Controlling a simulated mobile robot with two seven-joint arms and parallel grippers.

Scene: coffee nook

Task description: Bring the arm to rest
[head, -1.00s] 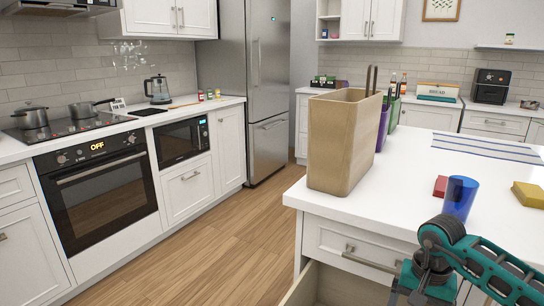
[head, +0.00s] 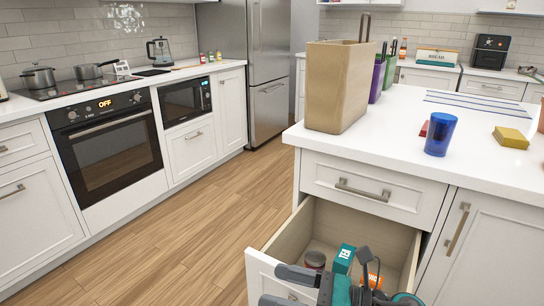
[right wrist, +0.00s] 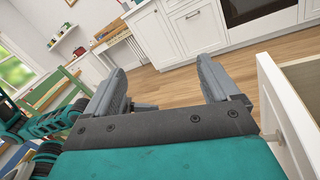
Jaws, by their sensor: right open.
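My right gripper (head: 271,285) is low in the head view, in front of the open drawer (head: 262,258), with its fingers pointing left. In the right wrist view the two grey fingers of this gripper (right wrist: 160,68) are spread apart, with only floor and cabinets between them. The gripper is open and empty. In that view a white drawer front (right wrist: 280,115) stands close on the right. My left gripper is not in view; teal links of my own arm show at the left of the right wrist view.
The white counter (head: 390,140) above carries a tan holder (head: 335,88), a blue cup (head: 440,134) and a yellow sponge (head: 511,137). The wooden floor (head: 185,235) is clear on the left.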

